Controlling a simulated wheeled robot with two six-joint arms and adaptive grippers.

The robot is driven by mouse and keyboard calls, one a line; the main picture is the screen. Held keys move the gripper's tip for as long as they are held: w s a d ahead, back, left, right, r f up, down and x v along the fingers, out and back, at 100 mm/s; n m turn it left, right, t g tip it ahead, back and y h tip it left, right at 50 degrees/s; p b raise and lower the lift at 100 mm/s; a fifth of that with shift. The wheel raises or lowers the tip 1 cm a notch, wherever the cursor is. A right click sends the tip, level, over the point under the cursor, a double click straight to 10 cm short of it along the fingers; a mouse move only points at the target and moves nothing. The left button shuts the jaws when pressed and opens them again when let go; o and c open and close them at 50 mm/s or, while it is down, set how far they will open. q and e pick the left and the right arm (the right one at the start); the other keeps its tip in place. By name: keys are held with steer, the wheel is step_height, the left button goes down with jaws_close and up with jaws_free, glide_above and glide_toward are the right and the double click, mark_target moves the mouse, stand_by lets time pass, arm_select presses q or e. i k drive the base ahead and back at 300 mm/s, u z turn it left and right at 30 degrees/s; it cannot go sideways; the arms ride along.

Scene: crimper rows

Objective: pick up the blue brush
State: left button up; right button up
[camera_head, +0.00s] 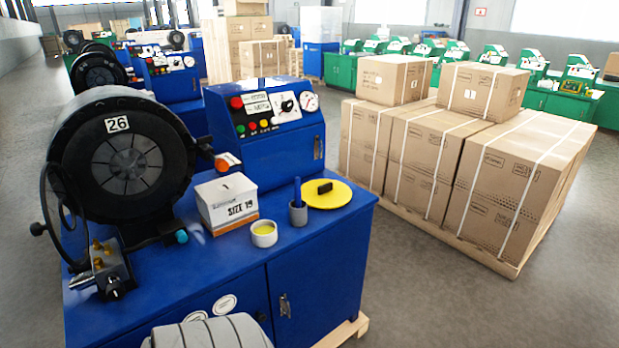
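The blue brush (297,191) stands upright in a small grey cup (298,214) on the blue bench top of the crimping machine. Only its blue upper part shows; its lower end is hidden inside the cup.
A yellow disc (340,194) with a black block (325,187) on it lies right of the cup. A white bowl (264,234) and a white SIZE 19 box (227,201) stand left. The black crimper head (126,160) is farther left. Strapped cartons (415,160) stand beyond the bench.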

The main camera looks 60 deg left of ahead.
mark_target(297, 184)
steer(key=u, duration=0.7)
steer(key=i, duration=1.15)
steer(key=u, duration=0.85)
